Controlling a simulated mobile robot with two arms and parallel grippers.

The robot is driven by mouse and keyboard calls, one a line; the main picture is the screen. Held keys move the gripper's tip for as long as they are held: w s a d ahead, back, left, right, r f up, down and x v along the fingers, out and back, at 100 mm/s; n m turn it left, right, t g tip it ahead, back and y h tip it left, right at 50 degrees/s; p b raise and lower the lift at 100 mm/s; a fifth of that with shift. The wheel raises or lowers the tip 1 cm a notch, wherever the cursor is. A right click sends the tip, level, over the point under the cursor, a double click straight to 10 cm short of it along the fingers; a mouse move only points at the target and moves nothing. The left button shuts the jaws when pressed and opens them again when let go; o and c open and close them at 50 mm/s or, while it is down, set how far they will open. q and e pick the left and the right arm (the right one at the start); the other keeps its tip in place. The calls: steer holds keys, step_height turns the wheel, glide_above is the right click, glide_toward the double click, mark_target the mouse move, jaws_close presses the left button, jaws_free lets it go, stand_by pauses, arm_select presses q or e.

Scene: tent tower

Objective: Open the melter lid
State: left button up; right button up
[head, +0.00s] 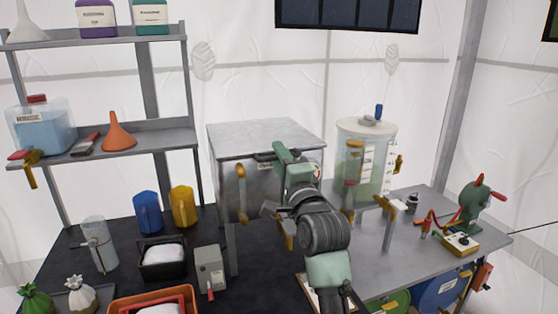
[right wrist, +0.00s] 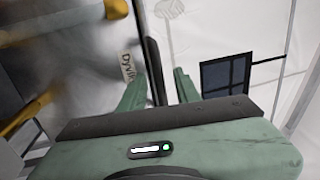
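The melter (head: 265,172) is a grey metal box at the back of the dark bench. Its flat lid (head: 265,135) lies level on top and looks shut. The arm hides much of the melter's right front. In the right wrist view the two green fingers (right wrist: 158,90) stand apart. A dark upright bar (right wrist: 154,65) shows between them; I cannot tell if it is the handle or if they touch it. My left gripper is out of view.
A clear tank (head: 378,165) stands right of the melter, close to my right arm. Blue (head: 147,212) and yellow (head: 183,206) jugs, a clear jug (head: 100,245) and a black tray (head: 162,262) stand on the left. The wall above the lid is clear.

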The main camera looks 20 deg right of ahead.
steer(key=shift+d, duration=0.15)
jaws_close()
steer(key=shift+f, duration=0.1)
stand_by(1.2)
